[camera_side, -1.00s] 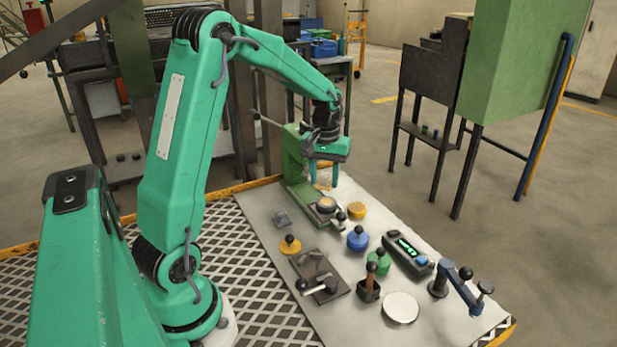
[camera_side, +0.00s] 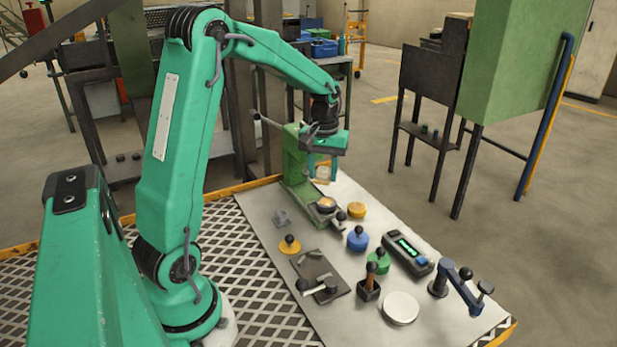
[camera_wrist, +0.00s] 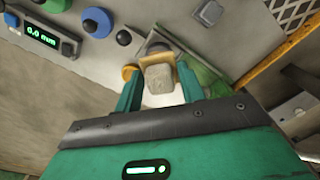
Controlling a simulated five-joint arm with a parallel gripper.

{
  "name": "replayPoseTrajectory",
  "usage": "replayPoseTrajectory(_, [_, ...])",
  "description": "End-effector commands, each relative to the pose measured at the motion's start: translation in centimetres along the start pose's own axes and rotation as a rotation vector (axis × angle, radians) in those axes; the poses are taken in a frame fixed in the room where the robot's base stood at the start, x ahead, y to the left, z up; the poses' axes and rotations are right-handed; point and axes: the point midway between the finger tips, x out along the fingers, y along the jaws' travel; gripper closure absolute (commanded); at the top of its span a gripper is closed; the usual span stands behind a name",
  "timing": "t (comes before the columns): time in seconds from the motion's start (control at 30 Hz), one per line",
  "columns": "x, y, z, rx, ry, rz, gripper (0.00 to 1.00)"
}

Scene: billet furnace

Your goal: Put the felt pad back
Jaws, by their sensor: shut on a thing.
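My gripper (camera_side: 321,174) hangs above the green press-like stand (camera_side: 293,160) near the back of the bench plate. In the wrist view my gripper (camera_wrist: 160,90) has its two green fingers on either side of a pale beige block, which looks like the felt pad (camera_wrist: 158,78). The pad also shows as a small pale patch between the fingers in the side view (camera_side: 323,172). It is held clear of the plate. A round tan-topped piece (camera_side: 326,203) sits on the stand's base below.
On the plate (camera_side: 345,327) stand yellow (camera_side: 357,210), blue (camera_side: 358,240) and green (camera_side: 378,262) knobbed pieces, a digital gauge (camera_side: 408,252), a white disc (camera_side: 400,308) and a blue lever clamp (camera_side: 458,285). A dark clamp plate (camera_side: 318,272) lies nearer my base.

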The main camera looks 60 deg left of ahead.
Motion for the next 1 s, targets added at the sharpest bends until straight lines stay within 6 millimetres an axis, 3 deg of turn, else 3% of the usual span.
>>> replayPoseTrajectory(0.17, [0.3,-1.5,0.4,-0.115,-0.001,-0.001,0.79])
replayPoseTrajectory(0.6, [1.4,-6.9,2.7,-0.608,-0.001,0.0,0.79])
replayPoseTrajectory(1.0, [1.8,-8.4,3.5,-0.757,-0.001,0.0,0.79])
